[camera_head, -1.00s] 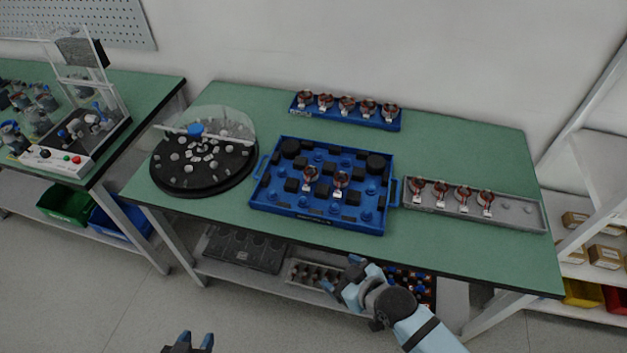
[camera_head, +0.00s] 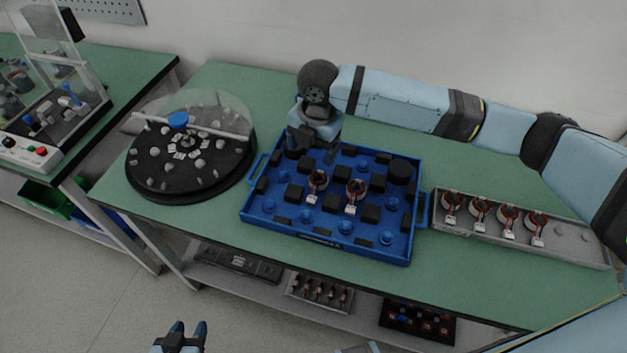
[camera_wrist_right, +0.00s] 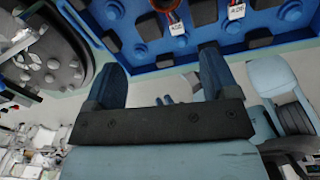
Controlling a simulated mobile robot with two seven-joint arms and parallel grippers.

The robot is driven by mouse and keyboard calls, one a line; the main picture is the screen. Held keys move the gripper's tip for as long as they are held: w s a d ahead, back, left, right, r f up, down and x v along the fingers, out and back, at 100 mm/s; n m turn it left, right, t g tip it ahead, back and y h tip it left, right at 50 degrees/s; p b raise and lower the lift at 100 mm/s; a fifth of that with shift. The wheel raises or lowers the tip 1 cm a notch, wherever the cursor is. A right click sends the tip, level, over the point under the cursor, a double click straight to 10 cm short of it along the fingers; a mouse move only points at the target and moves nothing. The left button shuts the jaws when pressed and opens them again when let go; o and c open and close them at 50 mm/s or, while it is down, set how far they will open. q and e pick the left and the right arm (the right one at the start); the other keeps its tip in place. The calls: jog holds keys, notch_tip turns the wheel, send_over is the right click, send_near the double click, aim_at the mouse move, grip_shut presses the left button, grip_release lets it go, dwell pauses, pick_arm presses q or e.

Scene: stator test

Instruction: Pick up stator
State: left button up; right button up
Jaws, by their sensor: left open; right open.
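Two copper-and-black stators with white tags, one on the left (camera_head: 317,182) and one on the right (camera_head: 356,191), stand in the middle of the blue tray (camera_head: 342,250). Parts of them show at the top of the right wrist view, as a left one (camera_wrist_right: 171,17) and a right one (camera_wrist_right: 236,5). My right gripper (camera_head: 312,152) is open and empty at the tray's back left, apart from both stators. Its spread fingers (camera_wrist_right: 162,70) show in the wrist view. My left gripper (camera_head: 188,329) is open and empty in front of the table, low in the head view.
A grey tray (camera_head: 575,240) with several stators stands right of the blue tray. A round black turntable (camera_head: 190,180) with a clear cover stands left of it. My right arm crosses the table's back and hides the rear rack. Green tabletop (camera_head: 240,85) is clear at back left.

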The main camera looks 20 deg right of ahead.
aim_at(319, 177)
jog(key=shift+n+h, duration=0.3)
jog(key=shift+h, duration=0.1)
jog(key=f, duration=0.4)
jog(key=w+d+f, duration=0.1)
jog(key=f, duration=0.3)
jog(key=d+f, duration=0.1)
jog(key=f, duration=0.3)
jog(key=shift+w+f, duration=0.15)
jog(key=shift+f, duration=0.15)
jog(key=c, duration=1.1)
jog(key=shift+o, duration=0.2)
